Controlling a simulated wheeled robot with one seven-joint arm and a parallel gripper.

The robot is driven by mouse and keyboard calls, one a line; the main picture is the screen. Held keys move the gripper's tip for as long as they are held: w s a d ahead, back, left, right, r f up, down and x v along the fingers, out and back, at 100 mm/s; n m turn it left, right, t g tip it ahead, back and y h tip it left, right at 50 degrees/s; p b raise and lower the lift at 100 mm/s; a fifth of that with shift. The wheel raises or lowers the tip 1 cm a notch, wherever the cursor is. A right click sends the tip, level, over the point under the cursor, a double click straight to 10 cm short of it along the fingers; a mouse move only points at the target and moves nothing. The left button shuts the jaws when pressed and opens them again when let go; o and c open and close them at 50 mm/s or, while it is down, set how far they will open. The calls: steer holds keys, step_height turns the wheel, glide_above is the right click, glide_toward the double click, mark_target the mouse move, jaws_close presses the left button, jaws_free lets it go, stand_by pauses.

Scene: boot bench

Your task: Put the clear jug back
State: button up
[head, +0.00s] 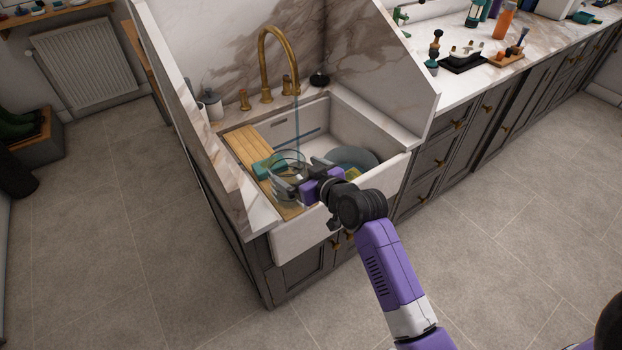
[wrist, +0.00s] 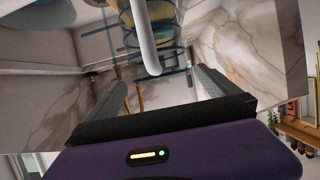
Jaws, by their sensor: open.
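The clear jug (head: 288,161) is at the front left of the sink in the head view, beside or over a wooden board (head: 250,146); what its base rests on is hidden. My gripper (head: 301,177) is open at the jug's near right side, its fingers pointing toward it. In the wrist view the jug (wrist: 172,32) shows its ringed clear wall and a pale curved handle (wrist: 145,38). The handle lies beyond and between the open fingers (wrist: 160,82). I cannot tell whether either finger touches it.
The white sink (head: 352,122) holds a grey round dish (head: 352,157). A brass tap (head: 268,62) arches above, with a thin bluish vertical streak below it. A marble side panel (head: 205,120) stands left. The counter (head: 465,85) at right holds bottles and tools.

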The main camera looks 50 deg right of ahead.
steer(key=s+a+n+t+y, duration=0.1)
steer(key=s+a, duration=0.9)
steer(key=s, duration=0.4)
steer(key=s+a+n+y, duration=0.1)
steer(key=s+a, duration=0.8)
steer(key=s, duration=0.4)
steer(key=s+a+r+n+y, duration=0.1)
steer(key=s+a+r, duration=0.3)
steer(key=s+r, duration=0.2)
steer(key=shift+s+r+t+y+b, duration=0.2)
steer(key=shift+s+t+y+b, duration=0.15)
steer(key=shift+s, duration=0.65)
